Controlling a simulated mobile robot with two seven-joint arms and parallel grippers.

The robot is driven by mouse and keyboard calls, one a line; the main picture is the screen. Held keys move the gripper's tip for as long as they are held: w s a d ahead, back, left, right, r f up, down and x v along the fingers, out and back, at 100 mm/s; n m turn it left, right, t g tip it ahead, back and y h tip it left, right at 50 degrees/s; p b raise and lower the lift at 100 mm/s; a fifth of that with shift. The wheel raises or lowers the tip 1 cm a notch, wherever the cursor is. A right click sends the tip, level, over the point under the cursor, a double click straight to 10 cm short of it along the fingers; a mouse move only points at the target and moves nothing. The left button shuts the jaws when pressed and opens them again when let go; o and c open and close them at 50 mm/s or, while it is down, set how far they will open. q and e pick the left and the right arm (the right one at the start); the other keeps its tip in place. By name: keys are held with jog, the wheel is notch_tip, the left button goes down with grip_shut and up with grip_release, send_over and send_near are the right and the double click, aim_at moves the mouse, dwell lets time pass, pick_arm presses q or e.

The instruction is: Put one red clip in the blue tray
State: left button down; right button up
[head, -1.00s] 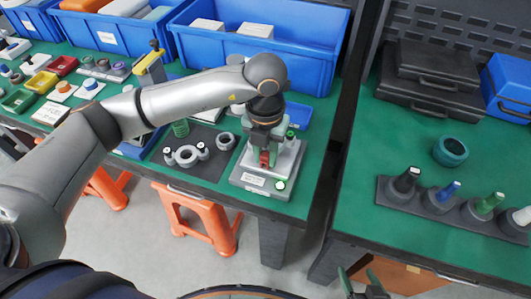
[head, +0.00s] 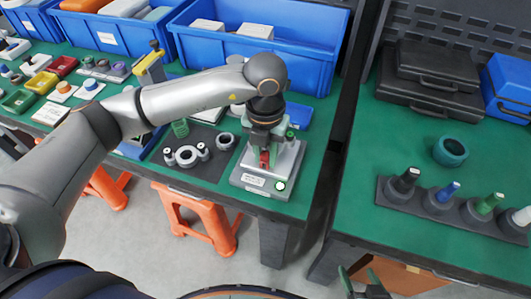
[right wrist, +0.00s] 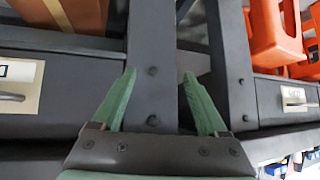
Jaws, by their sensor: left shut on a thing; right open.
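My left gripper (head: 266,146) points down over a grey test fixture (head: 252,181) at the front of the left bench. It is shut on a small red piece (head: 264,159), which looks like a red clip. The fingers partly hide it, so I cannot tell whether it touches the fixture. A flat blue tray (head: 299,116) lies just behind and right of this gripper, partly hidden by my arm. My right gripper (head: 366,284) is low at the bottom of the head view; the right wrist view shows it (right wrist: 158,88) open and empty.
A dark mat (head: 200,171) with grey round parts lies left of the fixture. Large blue bins (head: 310,50) stand behind. A gap separates the right bench (head: 380,220), which holds a rack of bottles (head: 440,203). Orange stools (head: 205,215) stand below.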

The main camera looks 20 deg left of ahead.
aim_at(265, 154)
pick_arm(q)
jog(key=shift+r+p, duration=0.6)
jog(key=shift+r, duration=0.95)
